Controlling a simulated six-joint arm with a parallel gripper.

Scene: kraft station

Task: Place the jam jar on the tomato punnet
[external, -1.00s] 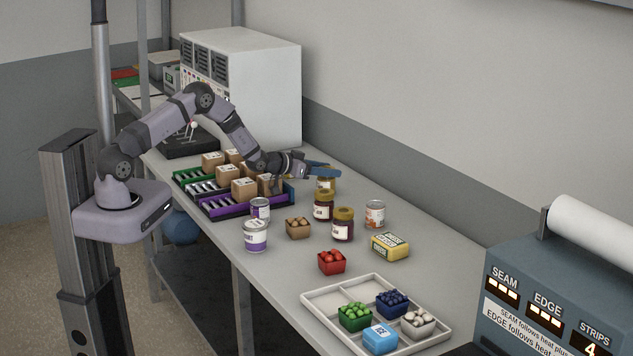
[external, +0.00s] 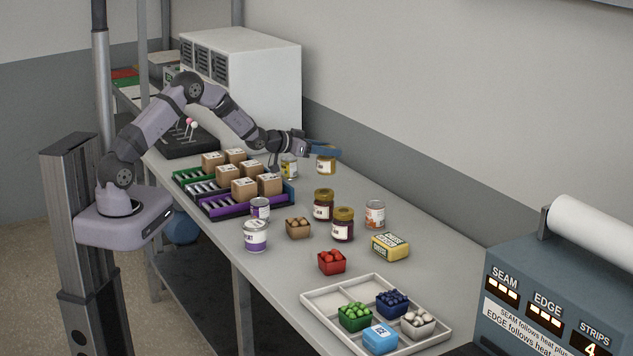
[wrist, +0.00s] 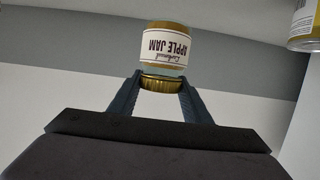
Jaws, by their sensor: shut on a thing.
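My gripper (external: 324,150) is shut on the lid of an apple jam jar (external: 326,166), held in the air above the back part of the table. In the wrist view the jar (wrist: 165,48) has an "APPLE JAM" label and a gold lid between the two fingers (wrist: 160,85). The tomato punnet (external: 331,263), a small red tray of red tomatoes, sits on the table nearer the camera, well apart from the jar. Its top is uncovered.
A divided white tray (external: 320,301) lies in front. Boxes on roller racks (external: 245,208) stand at left.

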